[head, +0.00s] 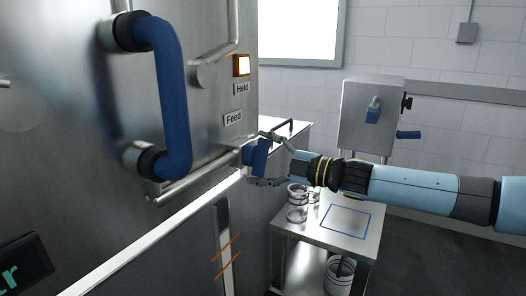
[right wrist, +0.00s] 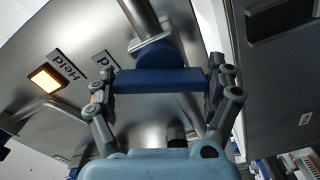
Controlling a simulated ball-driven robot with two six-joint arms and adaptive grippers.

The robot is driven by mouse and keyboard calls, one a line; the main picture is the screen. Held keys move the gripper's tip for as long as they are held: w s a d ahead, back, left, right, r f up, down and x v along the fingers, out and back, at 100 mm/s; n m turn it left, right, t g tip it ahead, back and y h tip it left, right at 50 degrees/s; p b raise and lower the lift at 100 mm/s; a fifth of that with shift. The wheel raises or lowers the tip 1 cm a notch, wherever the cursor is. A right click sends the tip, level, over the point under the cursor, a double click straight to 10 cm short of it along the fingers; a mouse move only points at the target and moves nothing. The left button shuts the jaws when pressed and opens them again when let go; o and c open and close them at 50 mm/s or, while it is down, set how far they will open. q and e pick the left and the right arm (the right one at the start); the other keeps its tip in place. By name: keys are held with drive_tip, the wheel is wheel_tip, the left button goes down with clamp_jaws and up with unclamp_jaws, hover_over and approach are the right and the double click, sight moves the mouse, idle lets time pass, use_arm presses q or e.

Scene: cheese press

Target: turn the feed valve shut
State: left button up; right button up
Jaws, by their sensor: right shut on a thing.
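The feed valve's blue handle (head: 257,158) sits on the steel press front, just below and right of the "Feed" label (head: 233,118). My right gripper (head: 267,160) reaches in from the right and is shut on this handle. In the right wrist view the blue bar of the handle (right wrist: 160,80) lies crosswise between the two fingers of the gripper (right wrist: 162,84), with a pipe running up behind it. The fingers hide the ends of the bar. My left gripper is not in view.
A large blue door handle (head: 175,95) stands out from the press at left. A lit orange "Held" lamp (head: 241,66) is above the valve. A steel side table (head: 358,244) with glass jars (head: 297,205) stands below my right arm. A steel box (head: 365,115) is behind.

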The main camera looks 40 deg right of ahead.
drive_tip(key=shift+n+p, duration=0.55)
drive_tip(key=shift+n, duration=0.65)
drive_tip(key=shift+n+p, duration=0.35)
drive_tip(key=shift+n, duration=0.75)
drive_tip(key=o, duration=0.9)
drive_tip(key=shift+o, duration=0.2)
drive_tip(key=v, duration=1.2)
